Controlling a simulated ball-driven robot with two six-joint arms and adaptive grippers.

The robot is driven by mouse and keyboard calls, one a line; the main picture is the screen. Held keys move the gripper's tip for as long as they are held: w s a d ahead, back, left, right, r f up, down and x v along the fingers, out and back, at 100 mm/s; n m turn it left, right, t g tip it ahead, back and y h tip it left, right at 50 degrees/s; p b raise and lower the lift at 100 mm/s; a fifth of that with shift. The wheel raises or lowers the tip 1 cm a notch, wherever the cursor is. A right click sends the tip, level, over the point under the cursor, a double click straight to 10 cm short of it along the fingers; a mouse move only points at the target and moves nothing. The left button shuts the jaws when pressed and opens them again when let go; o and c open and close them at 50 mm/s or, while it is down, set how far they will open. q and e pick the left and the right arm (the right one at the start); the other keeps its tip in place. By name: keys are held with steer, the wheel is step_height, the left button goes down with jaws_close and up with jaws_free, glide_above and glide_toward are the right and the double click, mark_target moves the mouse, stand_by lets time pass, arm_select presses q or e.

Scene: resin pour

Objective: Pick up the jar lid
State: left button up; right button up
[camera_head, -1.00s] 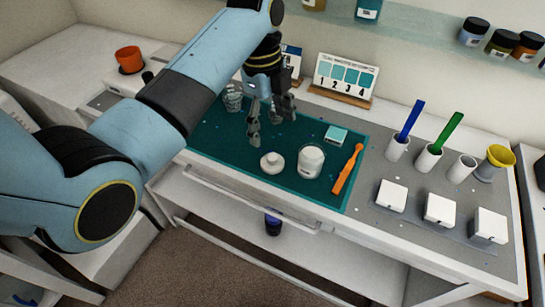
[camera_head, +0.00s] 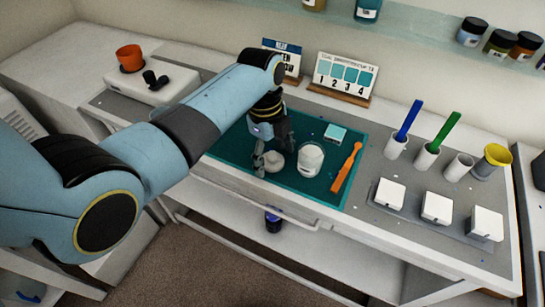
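The jar lid (camera_head: 274,161), a small round white piece, lies on the teal mat (camera_head: 300,189). The white jar (camera_head: 311,160) stands upright just to its right. My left gripper (camera_head: 272,153) points down at the lid, with one finger at the lid's left side and the other behind it to the right. The fingers are spread apart; I cannot tell whether they touch the lid. My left forearm and wrist hide the back left of the mat. My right gripper is not in view.
An orange tool (camera_head: 346,168) and a small teal-topped box (camera_head: 335,134) lie right of the jar. Cups with a blue stick (camera_head: 409,120) and a green stick (camera_head: 446,132) stand further right, behind several white boxes (camera_head: 436,207). A number card (camera_head: 342,77) stands behind.

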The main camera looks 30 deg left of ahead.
arm_select(q)
steer(key=c, duration=0.7)
steer(key=shift+o, duration=0.2)
